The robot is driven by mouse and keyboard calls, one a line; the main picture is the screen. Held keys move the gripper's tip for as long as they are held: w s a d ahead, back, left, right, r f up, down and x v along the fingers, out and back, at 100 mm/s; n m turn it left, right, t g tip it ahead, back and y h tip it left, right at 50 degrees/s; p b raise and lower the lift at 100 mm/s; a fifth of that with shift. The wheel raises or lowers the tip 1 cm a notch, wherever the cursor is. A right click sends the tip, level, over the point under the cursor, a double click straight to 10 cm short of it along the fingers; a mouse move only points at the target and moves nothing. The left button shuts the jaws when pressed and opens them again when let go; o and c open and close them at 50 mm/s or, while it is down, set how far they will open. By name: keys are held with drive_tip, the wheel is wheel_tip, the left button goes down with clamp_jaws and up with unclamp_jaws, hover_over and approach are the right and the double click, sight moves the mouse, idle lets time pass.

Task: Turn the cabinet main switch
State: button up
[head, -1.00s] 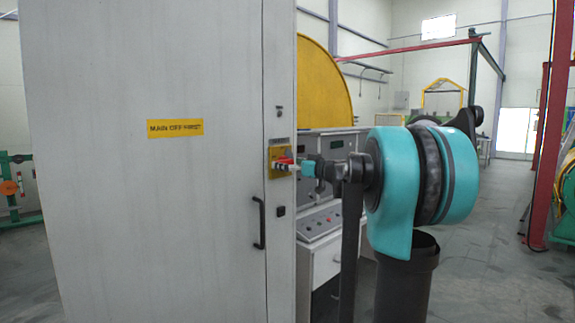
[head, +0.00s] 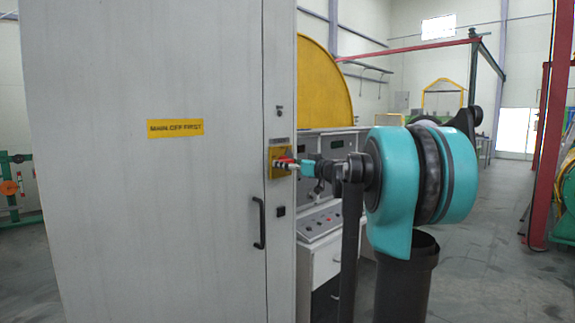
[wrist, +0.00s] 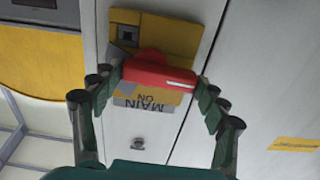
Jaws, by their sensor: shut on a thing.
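The main switch is a red handle (wrist: 158,70) on a yellow plate (wrist: 168,32), on the front of the grey cabinet (head: 150,220). In the wrist view my gripper (wrist: 158,82) has one finger pad at each end of the red handle and is shut on it. The handle lies nearly across that picture, slightly tilted. In the head view the yellow plate (head: 271,170) is partly covered by my gripper (head: 288,168), and only a little red shows.
A black door handle (head: 259,222) is below the switch, and a yellow "MAIN OFF FIRST" sign (head: 175,128) is on the door. A control desk (head: 320,222) stands close behind the cabinet, near my arm. Open floor lies to the right.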

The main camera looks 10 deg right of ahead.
drive_tip(key=m, duration=0.6)
drive_tip(key=r+m, duration=0.1)
drive_tip(key=m, duration=0.1)
drive_tip(key=shift+w+d+m, duration=0.15)
drive_tip(key=shift+d+m, duration=0.1)
drive_tip(key=shift+m, duration=0.15)
drive_tip(key=m, duration=0.4)
drive_tip(key=shift+w+d+m, duration=0.15)
drive_tip(key=shift+m, duration=0.15)
drive_tip(key=m, duration=0.4)
drive_tip(key=shift+w+d, duration=0.1)
drive_tip(key=shift+d, duration=0.1)
drive_tip(key=o, duration=1.2)
drive_tip(key=shift+c, duration=0.2)
